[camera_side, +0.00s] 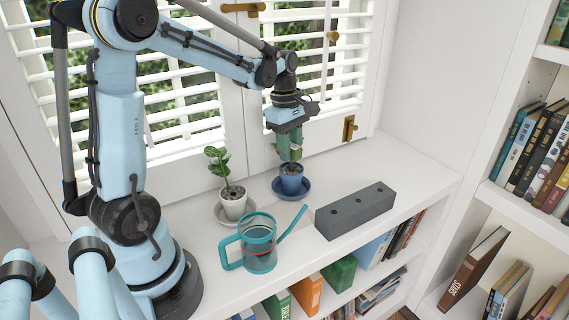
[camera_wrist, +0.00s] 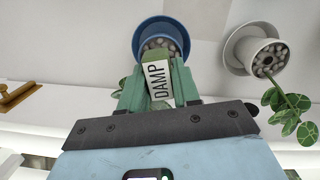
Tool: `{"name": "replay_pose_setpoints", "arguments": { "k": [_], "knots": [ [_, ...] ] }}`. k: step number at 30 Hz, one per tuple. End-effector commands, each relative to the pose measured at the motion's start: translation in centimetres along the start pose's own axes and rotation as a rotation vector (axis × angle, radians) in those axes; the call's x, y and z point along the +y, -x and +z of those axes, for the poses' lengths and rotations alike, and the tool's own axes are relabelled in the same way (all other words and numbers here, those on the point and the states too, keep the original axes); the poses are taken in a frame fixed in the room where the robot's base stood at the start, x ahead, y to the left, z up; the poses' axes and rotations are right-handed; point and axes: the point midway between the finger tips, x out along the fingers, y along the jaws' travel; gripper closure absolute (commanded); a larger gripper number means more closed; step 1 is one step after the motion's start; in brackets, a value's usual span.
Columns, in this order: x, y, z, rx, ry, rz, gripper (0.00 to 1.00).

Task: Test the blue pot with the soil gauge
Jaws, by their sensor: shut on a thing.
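The blue pot (camera_side: 291,181) stands on a blue saucer (camera_side: 275,185) on the white shelf; in the wrist view the blue pot (camera_wrist: 183,36) holds pebbly soil. My gripper (camera_side: 291,150) is directly above it, pointing down. In the wrist view my gripper (camera_wrist: 160,90) is shut on the soil gauge (camera_wrist: 158,84), whose white label reads "DAMP". The gauge's lower end points at the pot; its tip is hidden, so I cannot tell how deep it sits in the soil.
A white pot (camera_side: 233,205) with a leafy plant stands left of the blue pot. A teal watering can (camera_side: 259,247) is in front. A dark grey block (camera_side: 355,210) with three holes lies to the right. Window shutters (camera_side: 190,90) are behind. The shelf's right end is clear.

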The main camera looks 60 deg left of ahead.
Motion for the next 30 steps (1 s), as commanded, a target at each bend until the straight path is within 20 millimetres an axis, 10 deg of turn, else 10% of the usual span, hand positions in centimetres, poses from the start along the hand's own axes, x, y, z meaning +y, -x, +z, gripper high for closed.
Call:
{"name": "replay_pose_setpoints", "arguments": {
  "k": [17, 18, 21, 30],
  "knots": [
    [-0.01, -0.57, -0.07, 0.0, 0.0, 0.0, 1.0],
    [-0.01, -0.57, -0.07, 0.0, 0.0, 0.0, 0.63],
    [-0.02, -0.57, -0.07, 0.0, 0.0, 0.0, 0.47],
    [-0.02, -0.56, -0.07, 0.0, 0.0, 0.0, 0.39]
  ]
}}
